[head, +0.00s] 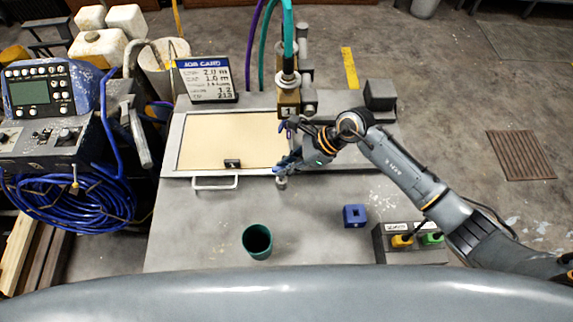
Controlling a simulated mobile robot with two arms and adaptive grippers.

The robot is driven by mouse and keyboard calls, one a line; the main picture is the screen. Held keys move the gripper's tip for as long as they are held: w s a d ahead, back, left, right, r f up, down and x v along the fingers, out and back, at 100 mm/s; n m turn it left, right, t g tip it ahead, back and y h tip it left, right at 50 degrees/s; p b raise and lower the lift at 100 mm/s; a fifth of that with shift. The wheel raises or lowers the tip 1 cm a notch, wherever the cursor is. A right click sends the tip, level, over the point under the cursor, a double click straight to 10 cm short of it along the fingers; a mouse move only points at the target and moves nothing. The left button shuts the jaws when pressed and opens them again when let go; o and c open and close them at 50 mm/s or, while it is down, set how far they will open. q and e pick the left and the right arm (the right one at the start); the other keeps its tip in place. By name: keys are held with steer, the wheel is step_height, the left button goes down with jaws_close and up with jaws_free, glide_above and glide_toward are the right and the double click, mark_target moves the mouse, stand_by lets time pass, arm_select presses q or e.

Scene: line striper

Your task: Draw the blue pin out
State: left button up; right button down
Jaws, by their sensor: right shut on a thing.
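My right gripper (284,150) reaches in from the right at the right edge of the tan panel, just in front of the brass block marked 1 (288,103). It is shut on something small. Blue shows at its fingers, and I take the held thing to be the blue pin (287,163), though the fingers mostly hide it. Whether the pin still sits in a hole cannot be told. A small silver knob (281,182) shows just below the fingers. My left gripper is not in view.
A blue block (354,215) and a green cup (257,241) stand on the grey table (200,230). A job card sign (205,80) is at the back left. A socket box with yellow and green plugs (410,240) is at right. The table's front left is clear.

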steer(key=shift+r+p, duration=1.25)
steer(key=shift+r, duration=0.95)
